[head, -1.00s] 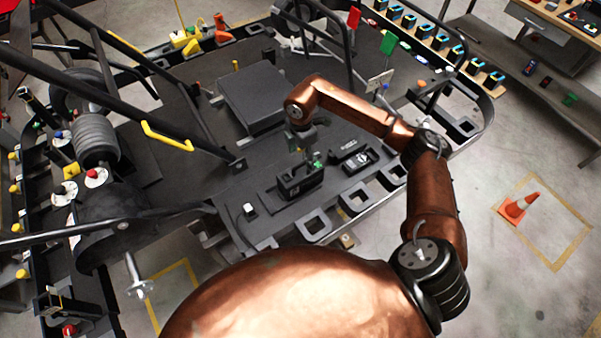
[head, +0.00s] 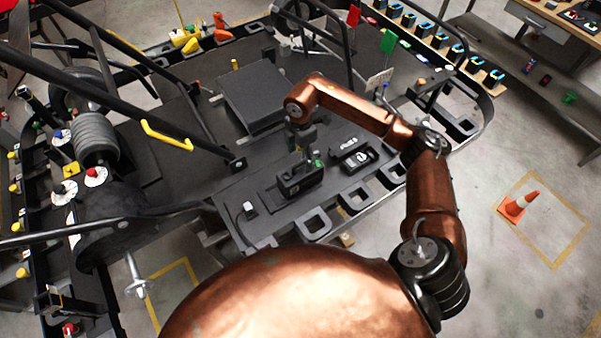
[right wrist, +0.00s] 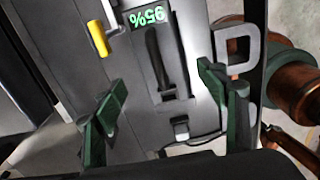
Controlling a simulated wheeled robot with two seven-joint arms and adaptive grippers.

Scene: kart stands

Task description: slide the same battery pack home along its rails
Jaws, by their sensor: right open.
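The battery pack (head: 300,181) is a dark box with a top handle, sitting on a dark base plate on the kart's deck in the head view. In the right wrist view the battery pack (right wrist: 185,50) shows a green 95% readout and its black handle. My right gripper (head: 307,153) is just above the pack. Its green fingers (right wrist: 165,105) are open, spread to either side of the handle's near end, with a gap on both sides. The rails under the pack cannot be made out. My left gripper is not in view.
A yellow lever (right wrist: 98,38) stands beside the pack. A black device (head: 358,157) lies on the deck to the right, and a large dark box (head: 252,97) sits behind. Black frame tubes cross the left side. An orange cone (head: 516,207) stands on the floor at right.

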